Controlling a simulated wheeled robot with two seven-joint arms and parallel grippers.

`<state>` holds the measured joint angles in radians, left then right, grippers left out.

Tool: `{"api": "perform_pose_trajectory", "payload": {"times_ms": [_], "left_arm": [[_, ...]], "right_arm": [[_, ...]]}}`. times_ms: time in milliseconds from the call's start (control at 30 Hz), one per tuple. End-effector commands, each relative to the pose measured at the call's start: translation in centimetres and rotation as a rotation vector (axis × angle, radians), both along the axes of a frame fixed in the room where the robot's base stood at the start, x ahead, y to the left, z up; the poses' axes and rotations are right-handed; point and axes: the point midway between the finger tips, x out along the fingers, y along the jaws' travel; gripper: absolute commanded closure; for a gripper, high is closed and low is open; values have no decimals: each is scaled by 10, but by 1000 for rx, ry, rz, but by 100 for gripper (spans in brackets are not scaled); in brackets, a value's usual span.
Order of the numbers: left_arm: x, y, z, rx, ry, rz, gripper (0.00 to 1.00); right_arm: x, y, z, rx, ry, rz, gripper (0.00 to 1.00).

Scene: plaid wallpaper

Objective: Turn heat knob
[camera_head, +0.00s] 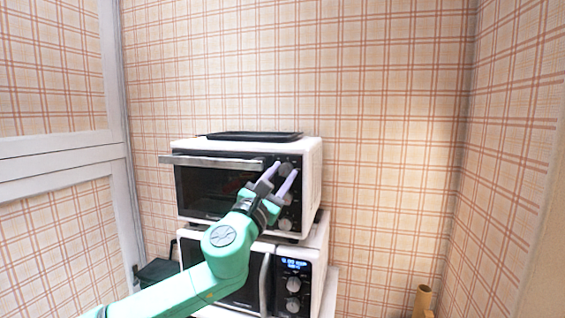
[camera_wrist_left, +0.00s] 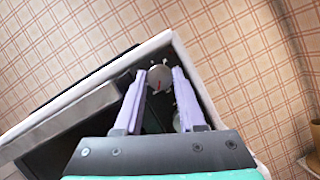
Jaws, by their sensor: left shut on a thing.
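A white toaster oven (camera_head: 312,172) with a dark front stands against the wall. Knobs run down the right side of its front, and a lower knob (camera_head: 285,225) shows below my gripper. My left gripper (camera_head: 281,171) reaches up from the lower left with its two lilac fingers at the top knob (camera_head: 286,168). In the left wrist view the top knob (camera_wrist_left: 158,79), round and grey with a red mark, sits between the fingertips of my left gripper (camera_wrist_left: 160,80), which is shut on it. Part of the knob column is hidden behind the gripper. My right gripper is out of view.
A white microwave (camera_head: 318,262) with a lit blue display stands under the oven. A black tray (camera_head: 252,136) lies on the oven's top. A dark bin (camera_head: 156,272) is at the lower left, a tan pot (camera_head: 423,300) at the lower right. The oven's handle (camera_head: 215,161) sticks out left.

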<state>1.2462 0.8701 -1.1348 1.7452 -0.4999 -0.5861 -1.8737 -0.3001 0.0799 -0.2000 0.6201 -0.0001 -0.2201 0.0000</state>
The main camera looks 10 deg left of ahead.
Motion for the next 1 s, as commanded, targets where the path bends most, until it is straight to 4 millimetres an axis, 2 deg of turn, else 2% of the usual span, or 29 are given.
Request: {"api": "perform_pose_trajectory", "payload": {"times_ms": [33, 300, 833, 867, 900, 1000], "left_arm": [[1, -1, -1, 32, 10, -3, 100], [1, -1, -4, 141, 4, -5, 100], [1, -1, -5, 168, 1, -5, 100], [1, -1, -5, 168, 1, -5, 57], [1, -1, -5, 168, 0, -6, 48], [1, 0, -4, 167, -2, -4, 48]], "right_arm": [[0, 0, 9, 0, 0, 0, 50], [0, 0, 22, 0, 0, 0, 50], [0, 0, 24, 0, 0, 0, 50], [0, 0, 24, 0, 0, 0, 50], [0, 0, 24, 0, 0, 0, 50], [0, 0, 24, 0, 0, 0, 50]]}}
